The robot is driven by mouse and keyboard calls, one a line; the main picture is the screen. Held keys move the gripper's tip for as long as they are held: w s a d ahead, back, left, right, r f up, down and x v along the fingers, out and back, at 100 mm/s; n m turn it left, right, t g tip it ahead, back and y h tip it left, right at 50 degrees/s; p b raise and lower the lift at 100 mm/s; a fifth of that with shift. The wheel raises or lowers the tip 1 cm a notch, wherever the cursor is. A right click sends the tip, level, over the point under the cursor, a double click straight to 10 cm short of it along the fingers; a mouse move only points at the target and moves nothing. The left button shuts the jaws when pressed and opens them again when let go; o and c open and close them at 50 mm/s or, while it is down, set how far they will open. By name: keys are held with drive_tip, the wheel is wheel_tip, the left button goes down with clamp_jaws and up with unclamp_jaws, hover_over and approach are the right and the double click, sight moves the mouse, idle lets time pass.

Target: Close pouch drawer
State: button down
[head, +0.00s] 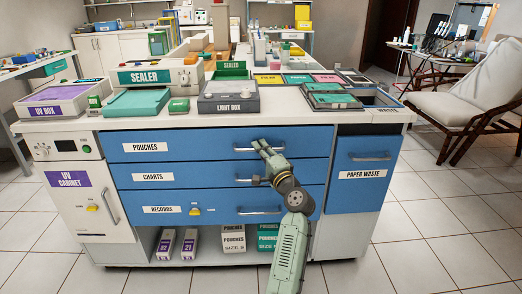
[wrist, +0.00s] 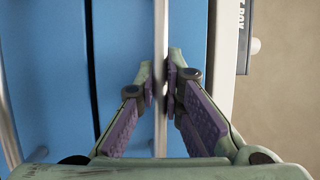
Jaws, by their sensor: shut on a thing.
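The pouch drawer (head: 200,148) is the top blue drawer, labelled POUCHES. In the head view its front looks about flush with the drawers below, though a small gap is hard to judge. Its metal bar handle (head: 243,149) is at the right of its front. The fingers hide part of the handle.
The charts drawer (head: 200,177) and records drawer (head: 130,209) lie below, with bar handles. The paper waste door (head: 362,188) is to the right. The counter above carries a sealer (head: 158,76) and a light box (head: 228,98). Floor in front is clear.

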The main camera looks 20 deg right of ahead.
drive_tip(key=c, duration=2)
unclamp_jaws()
drive_tip(key=shift+w, duration=0.1)
drive_tip(key=shift+o, duration=0.2)
drive_tip(key=v, duration=1.2)
